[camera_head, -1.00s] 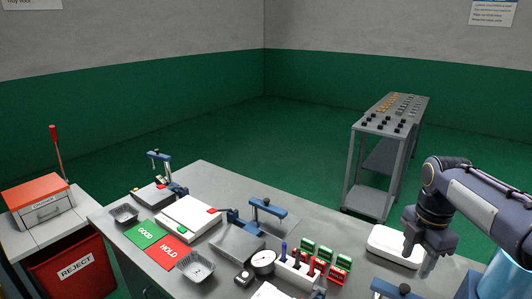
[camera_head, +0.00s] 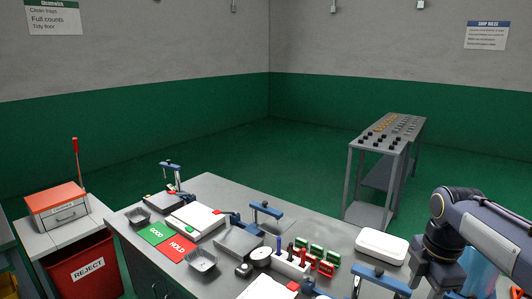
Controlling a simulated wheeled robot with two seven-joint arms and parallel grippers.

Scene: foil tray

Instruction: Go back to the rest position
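My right gripper (camera_head: 431,282) is at the lower right, pointing down in front of the white box. Its fingers look apart with nothing seen between them, and its tips are close to the picture's bottom edge. My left gripper is not in view. One foil tray (camera_head: 139,216) sits at the bench's left end, beside the green GOOD pad (camera_head: 156,233). Another foil tray (camera_head: 203,261) sits in front of the red HOLD pad (camera_head: 178,248).
The white box (camera_head: 382,246) lies on the bench behind my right gripper. Blue clamps (camera_head: 266,210), a dial gauge (camera_head: 261,257) and green and red racks (camera_head: 318,251) crowd the bench. A red REJECT bin (camera_head: 84,269) is left. A cart (camera_head: 388,145) stands behind.

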